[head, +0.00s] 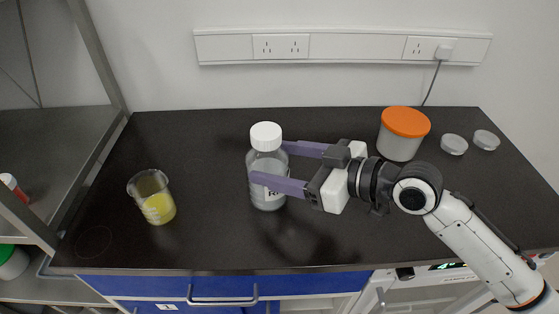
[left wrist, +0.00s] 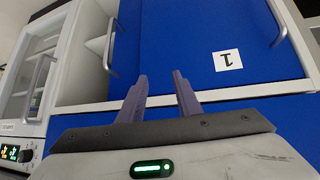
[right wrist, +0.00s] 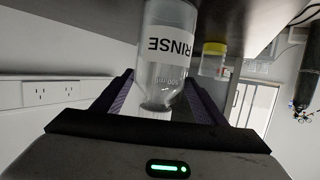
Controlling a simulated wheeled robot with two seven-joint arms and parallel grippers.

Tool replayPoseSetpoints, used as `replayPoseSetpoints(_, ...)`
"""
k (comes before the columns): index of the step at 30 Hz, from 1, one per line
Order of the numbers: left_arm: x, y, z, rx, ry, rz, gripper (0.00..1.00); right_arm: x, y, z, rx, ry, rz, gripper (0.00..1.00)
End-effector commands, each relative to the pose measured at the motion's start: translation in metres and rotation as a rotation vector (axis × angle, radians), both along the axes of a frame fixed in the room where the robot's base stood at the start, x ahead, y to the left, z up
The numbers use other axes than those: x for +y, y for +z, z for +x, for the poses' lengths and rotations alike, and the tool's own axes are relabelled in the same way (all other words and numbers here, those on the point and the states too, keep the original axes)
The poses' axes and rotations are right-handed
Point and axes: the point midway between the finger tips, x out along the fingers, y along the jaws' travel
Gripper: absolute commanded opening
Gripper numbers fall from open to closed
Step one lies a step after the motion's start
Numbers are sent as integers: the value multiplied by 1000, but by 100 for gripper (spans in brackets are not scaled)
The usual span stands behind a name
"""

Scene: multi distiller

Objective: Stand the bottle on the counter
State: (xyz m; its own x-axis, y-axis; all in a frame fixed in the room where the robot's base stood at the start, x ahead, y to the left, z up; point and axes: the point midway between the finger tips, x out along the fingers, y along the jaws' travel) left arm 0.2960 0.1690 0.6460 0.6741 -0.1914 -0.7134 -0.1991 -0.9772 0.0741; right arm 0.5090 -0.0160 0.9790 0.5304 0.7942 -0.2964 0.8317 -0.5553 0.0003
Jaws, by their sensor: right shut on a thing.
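A clear bottle (head: 267,165) with a white cap stands upright over the middle of the black counter (head: 350,235). My right gripper (head: 265,163) comes from the right and is shut around the bottle's body, partly covering its label. In the right wrist view the bottle (right wrist: 167,55) appears upside down between the fingers, with RINSE on its label. Whether its base touches the counter is hard to tell. My left gripper (left wrist: 161,95) shows only in the left wrist view, empty with fingers apart, facing a blue drawer front.
A beaker (head: 152,197) of yellow liquid stands left of the bottle. A white tub (head: 400,146) with an orange lid and two small lidded dishes (head: 454,144) stand at the back right. The front middle of the counter is clear.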

Motion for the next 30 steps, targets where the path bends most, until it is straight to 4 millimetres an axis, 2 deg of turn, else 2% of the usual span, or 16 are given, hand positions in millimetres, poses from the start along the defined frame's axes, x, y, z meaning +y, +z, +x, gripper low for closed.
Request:
replayPoseSetpoints(3,0,-2,0,-1,0,0,31,0,1,1,-7,0,7,18)
replayPoseSetpoints(4,0,-2,0,-1,0,0,31,0,-3,0,0,0,0,69)
replayPoseSetpoints(7,0,-1,0,-1,0,0,31,0,-2,0,0,0,0,84)
replayPoseSetpoints(18,0,1,0,-1,0,0,31,-2,1,-1,0,-1,-1,84)
replayPoseSetpoints(23,0,-4,1,-2,0,0,31,-22,6,-13,-1,-2,-4,84)
replayPoseSetpoints(30,0,-12,0,-1,-1,-1,31,-63,20,-40,-1,-3,-6,84)
